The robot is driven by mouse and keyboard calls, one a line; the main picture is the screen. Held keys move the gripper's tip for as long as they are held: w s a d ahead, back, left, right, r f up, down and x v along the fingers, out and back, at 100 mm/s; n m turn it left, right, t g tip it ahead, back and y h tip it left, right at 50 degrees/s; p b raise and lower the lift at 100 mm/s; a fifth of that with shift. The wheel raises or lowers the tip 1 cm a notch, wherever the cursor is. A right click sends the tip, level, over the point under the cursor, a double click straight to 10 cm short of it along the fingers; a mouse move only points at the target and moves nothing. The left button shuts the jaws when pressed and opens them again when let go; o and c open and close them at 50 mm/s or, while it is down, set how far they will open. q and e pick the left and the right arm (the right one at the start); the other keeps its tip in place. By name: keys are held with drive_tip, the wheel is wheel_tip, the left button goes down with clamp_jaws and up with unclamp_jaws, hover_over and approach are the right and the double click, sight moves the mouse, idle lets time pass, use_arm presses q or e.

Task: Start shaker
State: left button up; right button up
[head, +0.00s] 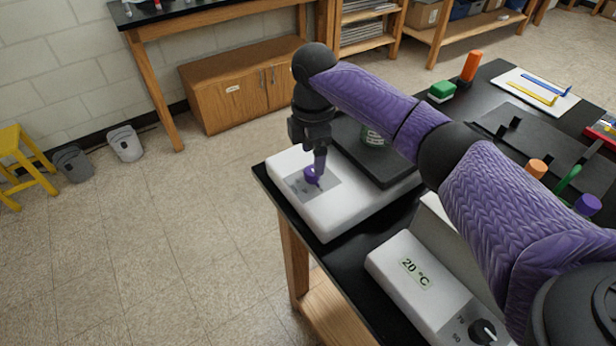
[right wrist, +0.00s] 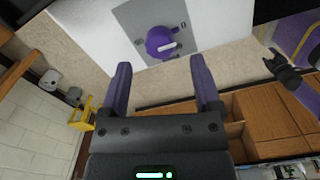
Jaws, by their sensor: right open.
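The shaker (head: 335,215) is a white box with a black platform (head: 355,155) at the table's far left corner. Its purple knob (head: 312,175) sits on a grey panel. In the right wrist view the knob (right wrist: 160,42) has a white pointer line aimed to the right, below a "0" mark. My right gripper (head: 318,172) is over the knob, pointing down. In the right wrist view its purple fingers (right wrist: 159,78) are apart and empty, with the knob showing beyond them. A container with a green label (head: 373,136) stands on the platform, partly behind my arm.
A white device reading 20 °C (head: 415,272) with a black dial (head: 483,331) stands nearer on the black table. A green block (head: 442,91), an orange cylinder (head: 471,66) and a white tray (head: 508,82) lie at the back. Open floor is left of the table.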

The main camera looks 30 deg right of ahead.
sight(312, 170)
wheel_tip(312, 170, down, 5)
drive_tip(key=shift+r+b, duration=0.1)
drive_tip(key=shift+b, duration=0.4)
clamp_jaws()
